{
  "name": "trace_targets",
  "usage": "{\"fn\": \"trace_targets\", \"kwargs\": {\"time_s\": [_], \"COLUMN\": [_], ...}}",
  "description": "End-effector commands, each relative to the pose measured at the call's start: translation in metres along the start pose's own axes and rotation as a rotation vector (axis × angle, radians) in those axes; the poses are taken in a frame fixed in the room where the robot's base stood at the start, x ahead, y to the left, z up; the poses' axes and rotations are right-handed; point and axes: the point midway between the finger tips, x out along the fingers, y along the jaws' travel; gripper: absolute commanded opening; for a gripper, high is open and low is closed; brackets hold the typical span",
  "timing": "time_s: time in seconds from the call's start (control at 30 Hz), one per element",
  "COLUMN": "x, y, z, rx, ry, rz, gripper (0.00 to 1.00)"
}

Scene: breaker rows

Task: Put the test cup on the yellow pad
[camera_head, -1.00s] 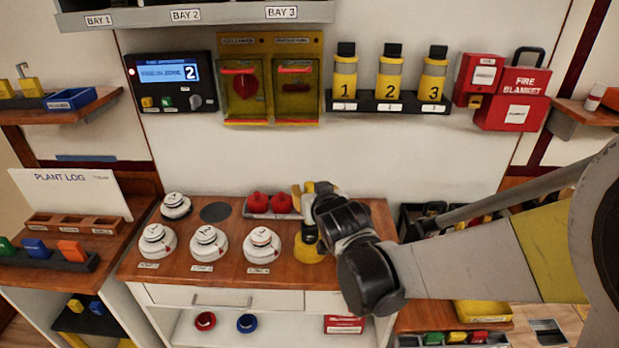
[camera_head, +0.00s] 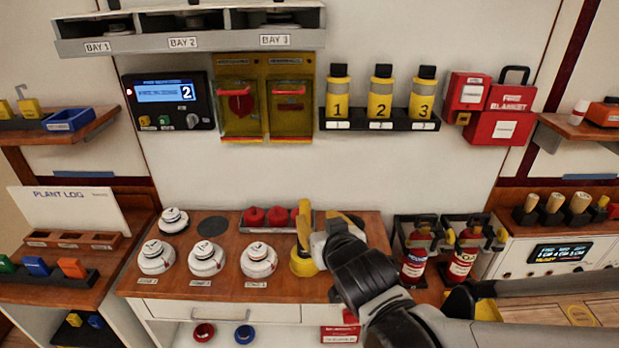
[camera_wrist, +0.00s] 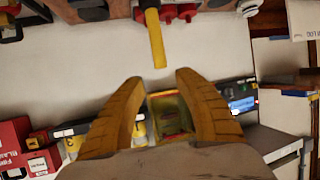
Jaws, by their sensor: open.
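The test cup appears to be the yellow round cup (camera_head: 302,264) at the right part of the wooden bench, with a yellow upright handle above it. In the wrist view, which is upside down, the yellow handle (camera_wrist: 155,38) stands ahead of the fingertips, apart from them. My gripper (camera_head: 342,220) is just right of the cup in the head view. In the wrist view my gripper (camera_wrist: 157,84) shows two spread yellow fingers with nothing between them.
Several white detectors (camera_head: 206,258) stand left of the cup. A rack of red domes (camera_head: 277,216) is close behind it. Red extinguishers (camera_head: 462,255) stand right of the bench. The bottle shelf (camera_head: 380,122) hangs above. A dark disc (camera_head: 212,226) lies on the bench.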

Motion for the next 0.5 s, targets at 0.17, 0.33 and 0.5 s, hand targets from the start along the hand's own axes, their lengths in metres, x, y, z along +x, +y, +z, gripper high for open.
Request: {"fn": "trace_targets", "kwargs": {"time_s": [0.17,0.33,0.5], "x": [-0.021,-0.072,-0.135], "y": [0.026,0.082,0.111], "z": [0.005,0.031,0.064], "rx": [0.014,0.055,0.107], "ry": [-0.064,-0.253,-0.438], "rz": [0.048,0.145,0.187], "gripper": [0.40,0.40,0.40]}}
